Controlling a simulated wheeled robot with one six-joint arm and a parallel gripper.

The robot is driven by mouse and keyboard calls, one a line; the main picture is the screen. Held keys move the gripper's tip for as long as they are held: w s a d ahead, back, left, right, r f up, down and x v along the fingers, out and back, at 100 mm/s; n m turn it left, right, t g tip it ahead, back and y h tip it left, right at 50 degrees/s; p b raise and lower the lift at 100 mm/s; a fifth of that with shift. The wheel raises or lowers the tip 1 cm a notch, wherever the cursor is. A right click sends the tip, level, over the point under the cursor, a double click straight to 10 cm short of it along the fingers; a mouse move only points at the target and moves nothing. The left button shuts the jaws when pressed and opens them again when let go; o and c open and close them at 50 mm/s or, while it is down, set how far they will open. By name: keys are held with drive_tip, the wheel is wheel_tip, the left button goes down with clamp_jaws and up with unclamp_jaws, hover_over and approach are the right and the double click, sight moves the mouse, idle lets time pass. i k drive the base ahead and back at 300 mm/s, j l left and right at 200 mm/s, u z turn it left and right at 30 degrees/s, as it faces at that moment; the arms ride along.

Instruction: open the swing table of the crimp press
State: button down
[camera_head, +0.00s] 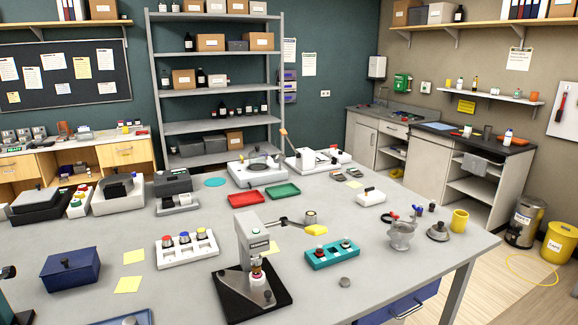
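A grey upright press (252,245) with a black base plate (240,302) stands at the front middle of the grey table; I take it for the crimp press. A small white and red piece (260,282) sits low in front of its column. A thin arm (284,222) reaches right from behind the column to a small round metal piece (310,217). I cannot tell which part is the swing table, or whether it is open or shut. My gripper is not clearly in view; a dark part cut off at the left edge cannot be identified.
A white rack (187,249) and blue box (70,270) lie left. Yellow notes lie between them. The table (390,285) is bare near its front right.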

sight(258, 291)
drive_tip(key=i+j+u, duration=0.15)
drive_tip(key=i+j, duration=0.2)
drive_tip(key=i+j+u, duration=0.1)
drive_tip(key=i+j, duration=0.2)
drive_tip(key=i, duration=0.2)
